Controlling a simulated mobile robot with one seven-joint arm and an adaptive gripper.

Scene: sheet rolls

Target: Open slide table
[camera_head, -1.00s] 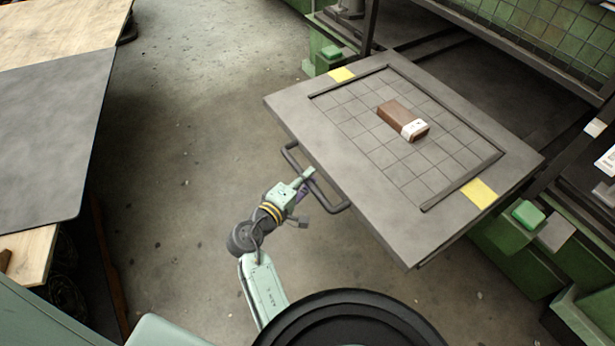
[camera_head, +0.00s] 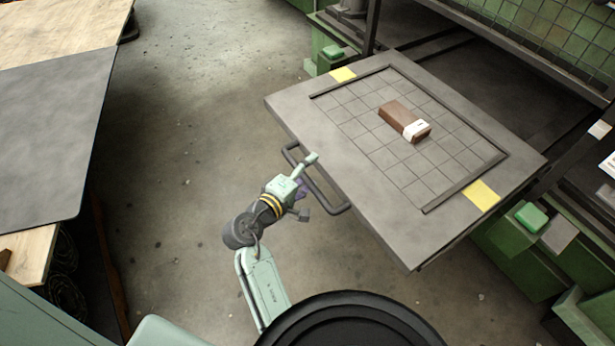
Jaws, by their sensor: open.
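The slide table (camera_head: 310,118) is a grey flat slab with a gridded middle and yellow corner patches. It stands out in front of the green machine, with dark rails showing behind it. Its dark bar handle (camera_head: 335,208) runs along the near left edge. My gripper (camera_head: 307,186) is at the handle's middle, with its fingers spread apart. One finger is up by the table edge and the other is below, left of the handle. Whether either finger touches the bar, I cannot tell.
A brown block with a white band (camera_head: 398,117) lies on the slide table. A workbench with a dark sheet (camera_head: 50,130) stands at the left. The concrete floor (camera_head: 205,110) between is clear. Green machine parts (camera_head: 510,245) are at the right.

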